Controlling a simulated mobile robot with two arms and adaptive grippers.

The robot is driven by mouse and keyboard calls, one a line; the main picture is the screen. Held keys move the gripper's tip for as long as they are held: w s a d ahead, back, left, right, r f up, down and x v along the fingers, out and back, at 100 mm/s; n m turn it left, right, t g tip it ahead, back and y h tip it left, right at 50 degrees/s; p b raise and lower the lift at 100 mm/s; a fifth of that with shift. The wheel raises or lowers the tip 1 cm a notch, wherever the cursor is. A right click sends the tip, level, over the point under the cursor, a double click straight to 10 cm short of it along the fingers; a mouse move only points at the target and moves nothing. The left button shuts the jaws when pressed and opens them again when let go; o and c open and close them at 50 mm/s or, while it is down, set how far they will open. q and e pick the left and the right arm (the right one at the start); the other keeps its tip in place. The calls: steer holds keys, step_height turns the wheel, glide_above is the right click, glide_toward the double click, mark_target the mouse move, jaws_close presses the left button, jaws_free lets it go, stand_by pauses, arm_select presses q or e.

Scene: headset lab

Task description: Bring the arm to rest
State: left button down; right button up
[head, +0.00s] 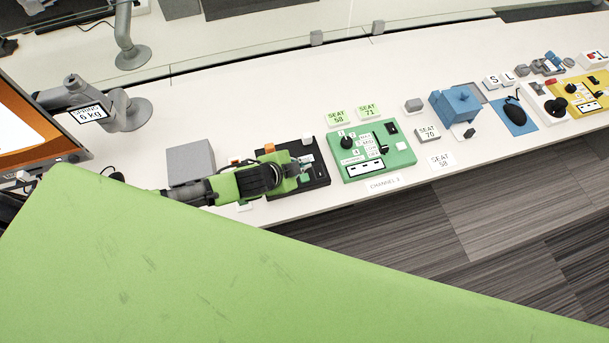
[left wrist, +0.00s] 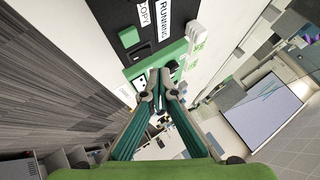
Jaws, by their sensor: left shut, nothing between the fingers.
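My left gripper (head: 303,178) reaches in from the left in the head view, over the black control box (head: 318,172) near the front edge of the long white desk (head: 255,82). Its fingers are shut with nothing between them. In the left wrist view the closed fingertips (left wrist: 162,78) point toward a green panel beside a black one with labels reading COPY and RUNNING. From these views I cannot tell whether the fingertips touch anything. My right gripper is in neither view.
A green control box (head: 393,158) sits right of the gripper, and a grey block (head: 190,158) left of it. Dark floor lies before the desk.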

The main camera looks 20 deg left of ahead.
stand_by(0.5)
arm_select(q)
steer(key=s+d+r+n+g, duration=0.1)
steer(key=s+d+r+n, duration=0.35)
steer(key=s, duration=0.35)
steer(key=s+a+r+n+g+y, duration=0.35)
steer(key=s+a+n, duration=0.5)
steer(key=s, duration=0.65)
step_height(320, 180, down, 31)
steer(key=s+a+m+g+b, duration=0.1)
steer(key=s+m+g+b, duration=0.1)
steer(key=b, duration=0.4)
steer(key=s+a+f+b, duration=0.1)
steer(key=s+f+b, duration=0.1)
steer(key=s+f, duration=0.6)
steer(key=s+a+f+g+b, duration=0.1)
steer(key=s+a+f+b, duration=0.1)
steer(key=s+f, duration=0.7)
step_height(320, 180, down, 5)
steer(key=shift+a+r+b, duration=0.15)
steer(key=shift+a+b, duration=0.05)
steer(key=shift+b, duration=0.5)
